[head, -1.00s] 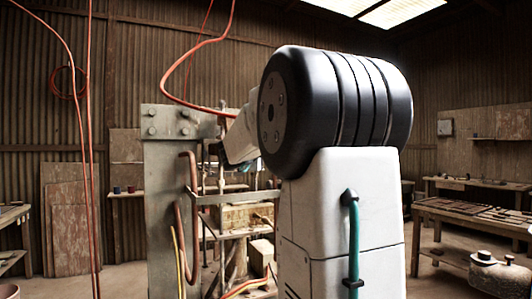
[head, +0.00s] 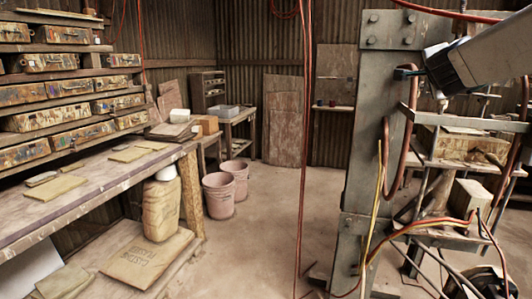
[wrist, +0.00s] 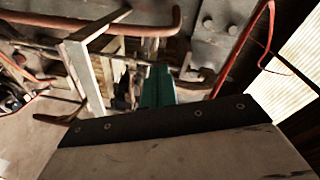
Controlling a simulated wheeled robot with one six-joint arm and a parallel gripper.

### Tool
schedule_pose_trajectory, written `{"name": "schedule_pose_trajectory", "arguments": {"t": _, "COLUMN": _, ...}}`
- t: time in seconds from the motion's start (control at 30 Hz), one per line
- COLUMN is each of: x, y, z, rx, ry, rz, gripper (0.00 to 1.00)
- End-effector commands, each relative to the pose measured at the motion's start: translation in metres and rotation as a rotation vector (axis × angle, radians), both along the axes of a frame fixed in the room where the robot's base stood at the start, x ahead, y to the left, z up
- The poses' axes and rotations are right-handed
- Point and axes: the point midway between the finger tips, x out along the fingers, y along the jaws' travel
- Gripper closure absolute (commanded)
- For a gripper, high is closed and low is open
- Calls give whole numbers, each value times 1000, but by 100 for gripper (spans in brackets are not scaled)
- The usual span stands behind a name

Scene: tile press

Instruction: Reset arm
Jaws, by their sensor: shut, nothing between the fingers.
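My gripper (head: 404,73) shows at the right in the head view, at the end of my white arm. Its dark teal fingers are beside the grey steel column of the tile press (head: 370,130). In the wrist view the teal fingers of my gripper (wrist: 158,86) are together and hold nothing. The press frame (wrist: 88,75) lies beyond them there, tilted in the picture. Whether the fingers touch the press, I cannot tell.
Red and yellow hoses (head: 372,215) hang around the press. At the left are a shelf with several worn moulds (head: 52,118), a long workbench (head: 95,180) and a plaster sack (head: 145,262). Pink buckets (head: 219,194) stand mid-floor. The floor (head: 265,245) between buckets and press is mostly clear.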

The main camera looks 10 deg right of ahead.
Motion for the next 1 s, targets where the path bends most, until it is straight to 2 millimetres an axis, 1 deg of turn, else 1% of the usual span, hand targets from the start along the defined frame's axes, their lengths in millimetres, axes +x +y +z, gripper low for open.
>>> {"name": "schedule_pose_trajectory", "arguments": {"t": 0.03, "x": 1, "y": 32, "z": -9, "rx": -27, "ry": 61, "rz": 102, "gripper": 100}}
{"name": "schedule_pose_trajectory", "arguments": {"t": 0.07, "x": 1, "y": 49, "z": -17, "rx": -43, "ry": 102, "rz": 161, "gripper": 100}}
{"name": "schedule_pose_trajectory", "arguments": {"t": 0.1, "x": 0, "y": 72, "z": -27, "rx": -66, "ry": 156, "rz": 239, "gripper": 100}}
{"name": "schedule_pose_trajectory", "arguments": {"t": 0.17, "x": -6, "y": 105, "z": -44, "rx": -100, "ry": 239, "rz": 351, "gripper": 100}}
{"name": "schedule_pose_trajectory", "arguments": {"t": 0.2, "x": -12, "y": 126, "z": -56, "rx": -124, "ry": 296, "rz": 423, "gripper": 100}}
{"name": "schedule_pose_trajectory", "arguments": {"t": 0.27, "x": -25, "y": 156, "z": -75, "rx": -159, "ry": 383, "rz": 529, "gripper": 100}}
{"name": "schedule_pose_trajectory", "arguments": {"t": 0.3, "x": -35, "y": 175, "z": -89, "rx": -183, "ry": 442, "rz": 598, "gripper": 100}}
{"name": "schedule_pose_trajectory", "arguments": {"t": 0.37, "x": -53, "y": 200, "z": -109, "rx": -221, "ry": 533, "rz": 699, "gripper": 100}}
{"name": "schedule_pose_trajectory", "arguments": {"t": 0.4, "x": -66, "y": 215, "z": -123, "rx": -245, "ry": 595, "rz": 763, "gripper": 100}}
{"name": "schedule_pose_trajectory", "arguments": {"t": 0.47, "x": -89, "y": 235, "z": -145, "rx": -283, "ry": 691, "rz": 857, "gripper": 100}}
{"name": "schedule_pose_trajectory", "arguments": {"t": 0.5, "x": -106, "y": 247, "z": -159, "rx": -309, "ry": 757, "rz": 917, "gripper": 100}}
{"name": "schedule_pose_trajectory", "arguments": {"t": 0.57, "x": -134, "y": 262, "z": -181, "rx": -347, "ry": 859, "rz": 1004, "gripper": 100}}
{"name": "schedule_pose_trajectory", "arguments": {"t": 0.6, "x": -153, "y": 269, "z": -194, "rx": -373, "ry": 930, "rz": 1059, "gripper": 100}}
{"name": "schedule_pose_trajectory", "arguments": {"t": 0.63, "x": -168, "y": 273, "z": -204, "rx": -391, "ry": 983, "rz": 1099, "gripper": 100}}
{"name": "schedule_pose_trajectory", "arguments": {"t": 0.67, "x": -183, "y": 277, "z": -214, "rx": -408, "ry": 1036, "rz": 1135, "gripper": 100}}
{"name": "schedule_pose_trajectory", "arguments": {"t": 0.7, "x": -202, "y": 280, "z": -226, "rx": -432, "ry": 1105, "rz": 1182, "gripper": 100}}
{"name": "schedule_pose_trajectory", "arguments": {"t": 0.8, "x": -247, "y": 281, "z": -250, "rx": -481, "ry": 1266, "rz": 1274, "gripper": 100}}
{"name": "schedule_pose_trajectory", "arguments": {"t": 0.9, "x": -280, "y": 278, "z": -265, "rx": -516, "ry": 1391, "rz": 1333, "gripper": 100}}
{"name": "schedule_pose_trajectory", "arguments": {"t": 1.0, "x": -299, "y": 274, "z": -273, "rx": -533, "ry": 1468, "rz": 1365, "gripper": 100}}
